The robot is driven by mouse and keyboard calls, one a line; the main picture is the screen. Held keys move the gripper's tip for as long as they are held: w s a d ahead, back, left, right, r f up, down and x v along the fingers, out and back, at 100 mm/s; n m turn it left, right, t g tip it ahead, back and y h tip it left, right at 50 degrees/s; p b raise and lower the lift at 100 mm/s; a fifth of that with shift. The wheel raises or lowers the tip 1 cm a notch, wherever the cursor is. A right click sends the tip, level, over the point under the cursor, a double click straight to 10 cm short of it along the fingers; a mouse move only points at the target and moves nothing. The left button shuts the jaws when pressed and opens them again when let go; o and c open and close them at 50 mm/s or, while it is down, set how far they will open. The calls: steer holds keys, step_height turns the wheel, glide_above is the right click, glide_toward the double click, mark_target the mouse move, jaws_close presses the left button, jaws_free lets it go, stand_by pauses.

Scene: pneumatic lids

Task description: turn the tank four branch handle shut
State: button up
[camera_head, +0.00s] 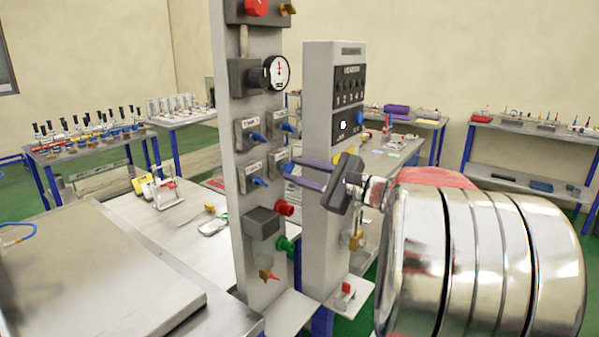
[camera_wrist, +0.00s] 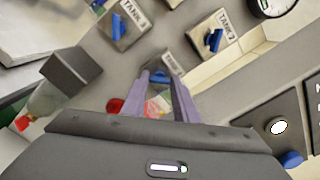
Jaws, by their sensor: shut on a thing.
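The grey upright panel (camera_head: 237,75) bears several branch valves with blue handles. Another blue handle (camera_wrist: 213,40) sits by a TANK 2 label. My gripper (camera_wrist: 162,76), also in the head view (camera_head: 292,169), has its purple fingers around a third blue handle (camera_wrist: 159,75) at the panel's lower right. That valve's tank number cannot be read. The fingers partly hide this handle, so its angle is unclear.
A pressure gauge (camera_head: 277,72) is above the valves. A red fitting (camera_head: 285,208), a green fitting (camera_head: 285,244) and a dark block (camera_head: 262,221) sit below. A second grey column (camera_head: 322,180) with a black display stands close on the right, near my wrist.

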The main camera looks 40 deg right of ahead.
steer(key=o, duration=0.7)
steer(key=shift+d+f, duration=0.1)
steer(key=shift+f, duration=0.25)
steer(key=o, duration=0.4)
steer(key=shift+r, duration=0.2)
steer(key=shift+c, duration=0.2)
steer(key=shift+s, duration=0.1)
steer(key=v, duration=1.3)
steer(key=shift+s, duration=0.3)
